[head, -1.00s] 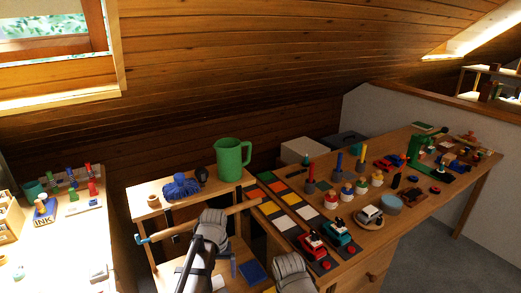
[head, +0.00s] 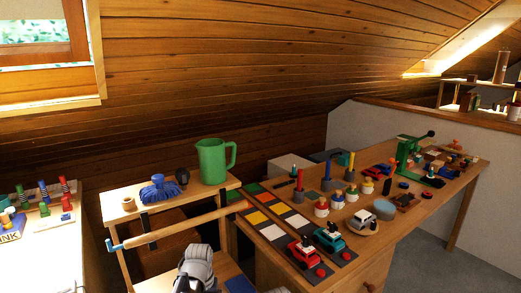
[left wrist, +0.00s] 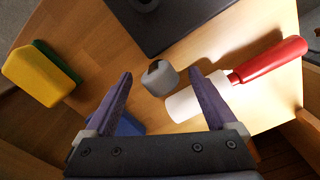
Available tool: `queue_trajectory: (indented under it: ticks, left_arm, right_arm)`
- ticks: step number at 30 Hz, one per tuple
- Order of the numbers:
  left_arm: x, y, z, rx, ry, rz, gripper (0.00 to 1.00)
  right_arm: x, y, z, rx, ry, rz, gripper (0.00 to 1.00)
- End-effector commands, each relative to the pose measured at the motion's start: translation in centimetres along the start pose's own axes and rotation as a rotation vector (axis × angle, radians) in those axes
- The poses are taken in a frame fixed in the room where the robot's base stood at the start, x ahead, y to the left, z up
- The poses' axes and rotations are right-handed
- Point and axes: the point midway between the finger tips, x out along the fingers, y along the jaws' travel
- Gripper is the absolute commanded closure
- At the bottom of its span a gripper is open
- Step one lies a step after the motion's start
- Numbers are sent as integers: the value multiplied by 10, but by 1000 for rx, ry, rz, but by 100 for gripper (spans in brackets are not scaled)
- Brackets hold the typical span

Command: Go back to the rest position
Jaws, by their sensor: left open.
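My left gripper (left wrist: 161,73) is open and empty in the left wrist view, its two purple fingers over a wooden surface (left wrist: 185,135). A grey hollow cylinder (left wrist: 160,78) shows between and beyond the fingertips. A red-handled tool with a white cylindrical part (left wrist: 270,62) lies right of the right finger; that finger partly covers it. In the head view, a grey arm part of mine (head: 195,265) shows at the bottom, but no gripper jaws are clear. My right gripper is not in view.
A long wooden rod (head: 180,227) with a blue end crosses the front of a small shelf bearing a green jug (head: 214,160). A long workbench (head: 440,200) with toy cars and pegs stands right. A white table (head: 40,255) stands left. Grey floor (head: 410,262) is clear at lower right.

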Motion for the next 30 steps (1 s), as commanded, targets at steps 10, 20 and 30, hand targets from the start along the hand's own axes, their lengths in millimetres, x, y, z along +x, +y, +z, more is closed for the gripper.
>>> queue_trajectory:
  ticks: [10, 20, 30]
  left_arm:
    - [1, 0, 0, 0, 0, 0, 9]
    - [-12, 0, 0, 0, 0, 0, 9]
    - [-52, 0, 0, 0, 0, 0, 9]
  right_arm:
    - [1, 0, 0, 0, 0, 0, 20]
    - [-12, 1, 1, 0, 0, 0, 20]
    - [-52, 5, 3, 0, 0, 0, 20]
